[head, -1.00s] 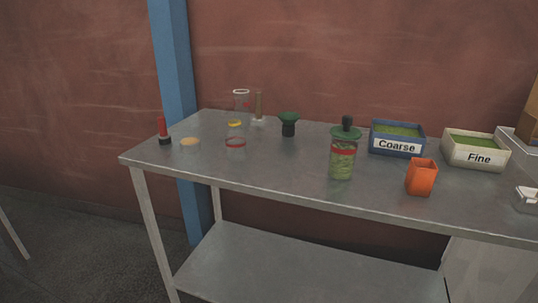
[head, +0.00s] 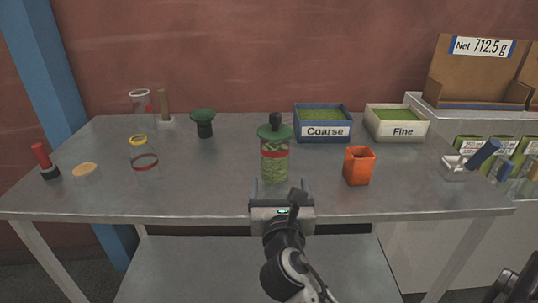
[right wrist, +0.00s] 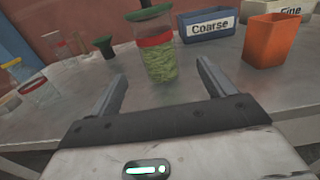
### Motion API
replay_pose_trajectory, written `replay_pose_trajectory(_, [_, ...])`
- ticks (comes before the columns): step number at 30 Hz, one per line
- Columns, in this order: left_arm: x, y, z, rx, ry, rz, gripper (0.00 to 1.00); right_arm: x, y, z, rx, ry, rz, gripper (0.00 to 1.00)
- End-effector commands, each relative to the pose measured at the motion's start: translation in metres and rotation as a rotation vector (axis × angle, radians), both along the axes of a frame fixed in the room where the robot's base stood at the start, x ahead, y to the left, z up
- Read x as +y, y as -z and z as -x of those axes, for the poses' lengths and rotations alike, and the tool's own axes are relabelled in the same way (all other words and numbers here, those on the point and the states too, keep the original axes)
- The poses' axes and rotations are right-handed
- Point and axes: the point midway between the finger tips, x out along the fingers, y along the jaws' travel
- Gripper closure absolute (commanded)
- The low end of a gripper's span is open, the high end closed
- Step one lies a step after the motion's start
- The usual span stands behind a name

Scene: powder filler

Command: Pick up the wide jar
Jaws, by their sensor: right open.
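A clear jar filled with green material (head: 274,165) stands upright on the metal table, with a red band near its top and a green lid-like piece with a dark knob (head: 275,130) above. It also shows in the right wrist view (right wrist: 160,65). My right gripper (head: 282,186) is open and empty at the table's front, pointing at this jar, which stands just beyond and between the fingertips in line. A clear, apparently empty jar with a yellow rim and red band (head: 146,162) stands to the left. No label tells which jar is the wide one. My left gripper is not in view.
An orange cup (head: 359,167) stands close right of the filled jar. Bins marked Coarse (head: 323,130) and Fine (head: 397,131) are behind. A dark green funnel-like piece (head: 203,123) is back left. The table between the yellow-rimmed and filled jars is clear.

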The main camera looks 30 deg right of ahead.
Motion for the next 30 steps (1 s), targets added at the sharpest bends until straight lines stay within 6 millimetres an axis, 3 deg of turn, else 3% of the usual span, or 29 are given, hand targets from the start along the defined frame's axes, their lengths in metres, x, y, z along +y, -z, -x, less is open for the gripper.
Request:
replay_pose_trajectory(12, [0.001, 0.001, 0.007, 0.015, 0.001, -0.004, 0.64, -0.043, 0.0, -0.072, -0.001, 0.0, -0.002, 0.18])
replay_pose_trajectory(20, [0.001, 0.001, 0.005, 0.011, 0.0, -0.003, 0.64, -0.052, 0.003, -0.088, 0.0, 0.0, -0.004, 0.18])
replay_pose_trajectory(30, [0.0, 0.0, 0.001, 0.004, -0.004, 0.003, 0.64, -0.07, 0.008, -0.128, -0.001, -0.001, -0.004, 0.18])
